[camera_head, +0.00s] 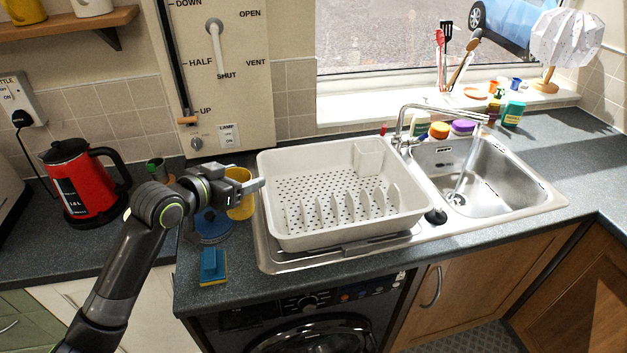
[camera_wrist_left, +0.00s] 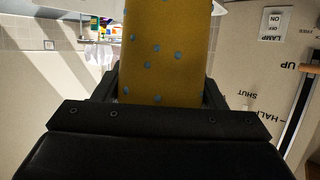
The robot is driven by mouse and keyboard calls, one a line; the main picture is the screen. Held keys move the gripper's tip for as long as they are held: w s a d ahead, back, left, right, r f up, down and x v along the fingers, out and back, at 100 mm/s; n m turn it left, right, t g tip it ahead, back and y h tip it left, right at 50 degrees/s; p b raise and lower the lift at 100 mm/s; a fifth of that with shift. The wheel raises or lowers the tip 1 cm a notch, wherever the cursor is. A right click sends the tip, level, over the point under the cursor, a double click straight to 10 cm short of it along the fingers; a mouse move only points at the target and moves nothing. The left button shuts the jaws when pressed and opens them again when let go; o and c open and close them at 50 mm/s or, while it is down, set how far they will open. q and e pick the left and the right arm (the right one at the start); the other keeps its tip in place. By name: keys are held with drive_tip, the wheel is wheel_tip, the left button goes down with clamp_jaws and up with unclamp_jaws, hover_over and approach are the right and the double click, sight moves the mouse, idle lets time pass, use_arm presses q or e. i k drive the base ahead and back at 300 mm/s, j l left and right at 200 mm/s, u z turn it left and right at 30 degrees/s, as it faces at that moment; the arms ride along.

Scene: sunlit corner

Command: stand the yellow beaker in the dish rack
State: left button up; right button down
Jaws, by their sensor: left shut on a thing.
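The yellow beaker (camera_head: 240,203) is at the left of the dish rack, partly hidden behind my left gripper (camera_head: 250,186). In the left wrist view the beaker (camera_wrist_left: 165,50), yellow with blue dots, fills the space between the fingers of my left gripper (camera_wrist_left: 160,88), which is shut on it. I cannot tell whether the beaker touches the counter. The white dish rack (camera_head: 340,240) stands empty on the drainer, with upright dividers along its front and a small compartment at its back right. My right gripper is not in view.
A blue round thing (camera_head: 212,228) lies below my left gripper, and a blue and yellow sponge (camera_head: 213,266) lies near the counter's front edge. A red kettle (camera_head: 82,185) stands at the left. The tap (camera_head: 400,125) and sink (camera_head: 490,180) are right of the rack.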

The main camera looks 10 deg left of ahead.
sight(315, 182)
drive_tip(key=i+l, duration=0.25)
drive_tip(key=i, duration=0.2)
drive_tip(key=i+l, duration=0.3)
drive_tip(key=i, duration=0.2)
